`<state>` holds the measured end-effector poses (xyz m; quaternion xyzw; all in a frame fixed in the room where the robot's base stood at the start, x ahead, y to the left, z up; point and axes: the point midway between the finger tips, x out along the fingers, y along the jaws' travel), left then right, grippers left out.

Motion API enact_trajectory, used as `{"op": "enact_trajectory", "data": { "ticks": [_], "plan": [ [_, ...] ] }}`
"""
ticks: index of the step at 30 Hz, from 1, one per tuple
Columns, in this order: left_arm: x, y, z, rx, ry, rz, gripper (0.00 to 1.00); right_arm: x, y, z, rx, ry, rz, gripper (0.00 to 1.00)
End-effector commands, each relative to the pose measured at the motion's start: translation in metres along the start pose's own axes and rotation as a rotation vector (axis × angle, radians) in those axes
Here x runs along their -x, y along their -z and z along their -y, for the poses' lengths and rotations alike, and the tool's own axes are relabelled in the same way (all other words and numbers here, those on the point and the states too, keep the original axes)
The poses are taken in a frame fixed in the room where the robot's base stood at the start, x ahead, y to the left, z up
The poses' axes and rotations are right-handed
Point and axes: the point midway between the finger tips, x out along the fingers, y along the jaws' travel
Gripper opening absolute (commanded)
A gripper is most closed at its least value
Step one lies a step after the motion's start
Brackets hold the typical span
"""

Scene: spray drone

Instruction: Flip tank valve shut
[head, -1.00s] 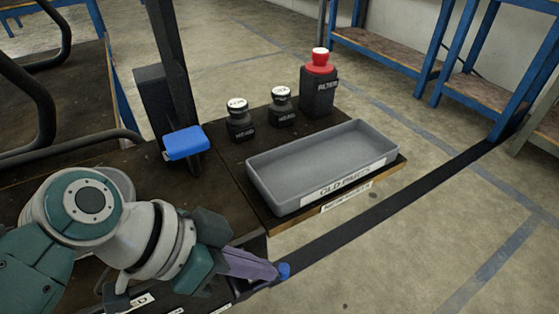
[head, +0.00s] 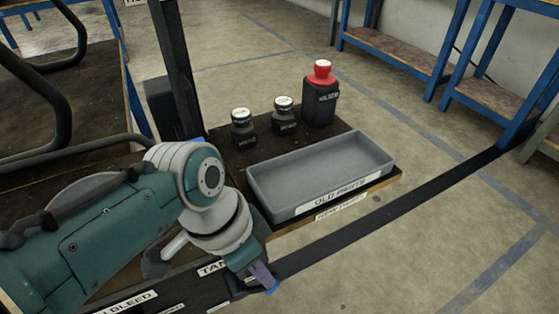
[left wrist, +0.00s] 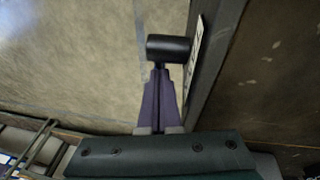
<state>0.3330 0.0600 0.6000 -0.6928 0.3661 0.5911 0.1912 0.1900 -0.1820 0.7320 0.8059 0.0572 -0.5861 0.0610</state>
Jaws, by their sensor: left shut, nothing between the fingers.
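My left gripper (head: 264,275) is at the front edge of the dark bench, its purple fingers pointing down and right. In the left wrist view its fingers (left wrist: 161,95) are together, with nothing between them. A black cylindrical handle (left wrist: 170,48) on a short stem lies right at the fingertips; I cannot tell whether they touch. In the head view a small blue piece (head: 272,288) shows at the fingertips; I cannot tell if it belongs to the valve. A partly covered label starting "TAN" (head: 212,268) is beside the gripper. My right gripper is not in view.
A grey tray (head: 262,196) labelled "OLD PARTS" sits just beyond the gripper. Two small black bottles (head: 242,130) (head: 284,115) and a red-capped black container (head: 320,100) stand behind it. A black post (head: 178,70) rises at left. Floor is clear to the right.

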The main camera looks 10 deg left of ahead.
Motion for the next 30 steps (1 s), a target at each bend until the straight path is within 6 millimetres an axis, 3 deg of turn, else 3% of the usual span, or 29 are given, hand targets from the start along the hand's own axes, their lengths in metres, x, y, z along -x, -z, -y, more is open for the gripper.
{"op": "enact_trajectory", "data": {
  "ticks": [23, 26, 30],
  "plan": [
    [-0.002, 0.001, 0.001, -0.001, 0.001, -0.002, 0.0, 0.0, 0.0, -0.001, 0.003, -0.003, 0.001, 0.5],
    [0.004, 0.001, 0.0, -0.001, 0.001, -0.003, 0.0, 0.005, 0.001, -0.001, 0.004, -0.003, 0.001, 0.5],
    [0.028, 0.002, 0.0, -0.002, 0.003, -0.003, 0.0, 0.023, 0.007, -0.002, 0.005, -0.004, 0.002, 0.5]
  ]
}}
